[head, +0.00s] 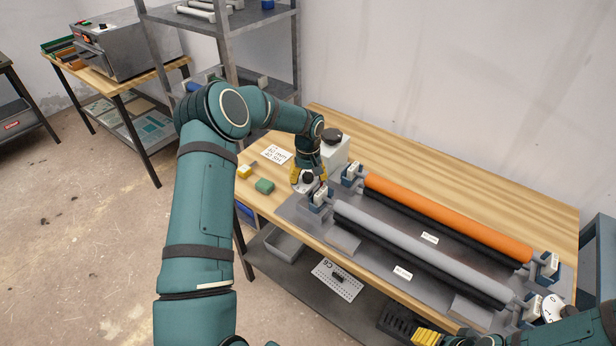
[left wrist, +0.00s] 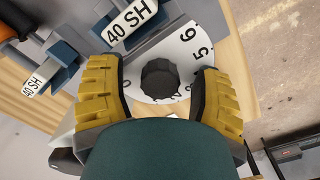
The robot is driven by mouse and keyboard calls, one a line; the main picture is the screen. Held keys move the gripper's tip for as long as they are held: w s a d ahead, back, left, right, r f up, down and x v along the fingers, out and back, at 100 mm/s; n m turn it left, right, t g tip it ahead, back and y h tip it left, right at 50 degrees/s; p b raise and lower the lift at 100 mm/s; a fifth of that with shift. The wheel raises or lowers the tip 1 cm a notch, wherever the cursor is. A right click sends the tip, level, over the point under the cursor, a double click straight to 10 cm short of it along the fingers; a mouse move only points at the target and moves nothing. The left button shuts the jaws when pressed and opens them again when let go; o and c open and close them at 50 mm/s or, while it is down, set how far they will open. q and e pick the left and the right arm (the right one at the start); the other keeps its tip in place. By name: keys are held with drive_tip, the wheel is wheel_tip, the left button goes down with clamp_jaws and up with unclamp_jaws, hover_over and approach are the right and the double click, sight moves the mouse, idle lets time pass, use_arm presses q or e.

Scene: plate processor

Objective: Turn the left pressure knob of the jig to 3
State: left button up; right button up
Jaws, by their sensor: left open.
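The jig (head: 380,258) is a grey plate on the wooden bench, carrying an orange roller and a grey roller. Its left pressure knob (left wrist: 160,78) is dark and round, on a white dial (left wrist: 188,46) where 5 and 6 can be read; other marks are partly hidden. My left gripper (head: 308,184) is at the jig's left end and hides this knob in the head view. In the left wrist view its yellow fingers are open, one on each side of the knob, with visible gaps. My right gripper (head: 428,338) shows only partly at the bottom edge; its fingertips are unclear.
End blocks with "40 SH" labels (left wrist: 130,18) stand close to the left fingers. A white box with a black top (head: 333,140) stands just behind the left gripper.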

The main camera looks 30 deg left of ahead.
use_arm(q)
drive_tip(key=shift+c, duration=0.2)
clamp_jaws()
